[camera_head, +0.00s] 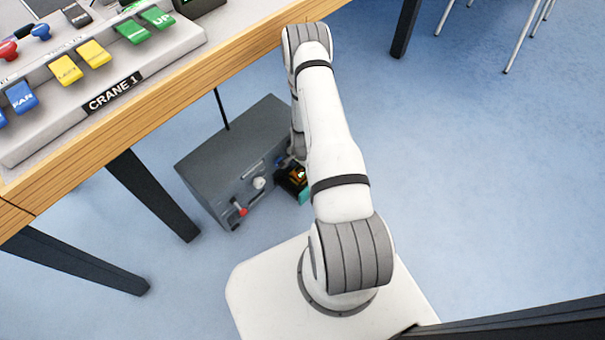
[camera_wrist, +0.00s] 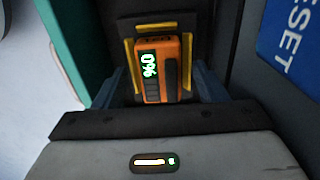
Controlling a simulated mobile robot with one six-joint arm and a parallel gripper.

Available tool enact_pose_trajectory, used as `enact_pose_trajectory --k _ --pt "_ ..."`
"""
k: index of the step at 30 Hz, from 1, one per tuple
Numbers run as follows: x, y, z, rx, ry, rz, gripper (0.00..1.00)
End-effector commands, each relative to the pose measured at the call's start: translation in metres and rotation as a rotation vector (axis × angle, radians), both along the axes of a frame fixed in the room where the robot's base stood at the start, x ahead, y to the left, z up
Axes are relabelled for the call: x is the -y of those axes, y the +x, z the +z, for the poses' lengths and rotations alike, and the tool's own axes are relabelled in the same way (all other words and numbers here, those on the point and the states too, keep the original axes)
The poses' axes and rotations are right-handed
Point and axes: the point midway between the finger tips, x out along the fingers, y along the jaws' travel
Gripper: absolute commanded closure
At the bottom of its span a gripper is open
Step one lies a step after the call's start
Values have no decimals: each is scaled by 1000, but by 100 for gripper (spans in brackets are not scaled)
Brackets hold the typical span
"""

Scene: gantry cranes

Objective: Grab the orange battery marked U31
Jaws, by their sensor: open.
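An orange and black battery (camera_wrist: 170,75) sits in a dark slot with yellow edging in the wrist view. My gripper (camera_wrist: 160,80) is open, with one finger on each side of the battery's near part. I cannot tell whether the fingers touch it. In the head view a small orange patch of the battery (camera_head: 299,175) shows inside the opening of a grey box (camera_head: 213,160) under the table. My arm hides most of the gripper there.
A teal flap (camera_head: 305,192) stands at the box's opening, and it also shows at the left of the wrist view (camera_wrist: 75,40). A blue RESET label (camera_wrist: 290,45) is at the right. A red-handled lever (camera_head: 239,208) is on the box front. The table edge (camera_head: 150,112) overhangs the box.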

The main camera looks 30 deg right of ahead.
Motion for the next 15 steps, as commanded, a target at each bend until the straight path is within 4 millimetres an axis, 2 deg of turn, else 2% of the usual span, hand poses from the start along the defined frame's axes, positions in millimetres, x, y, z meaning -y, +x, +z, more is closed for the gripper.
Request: enact_pose_trajectory --k 6,15 --pt "0 0 -1 1 0 -1 35" --pt "1 0 -1 0 0 -1 59"
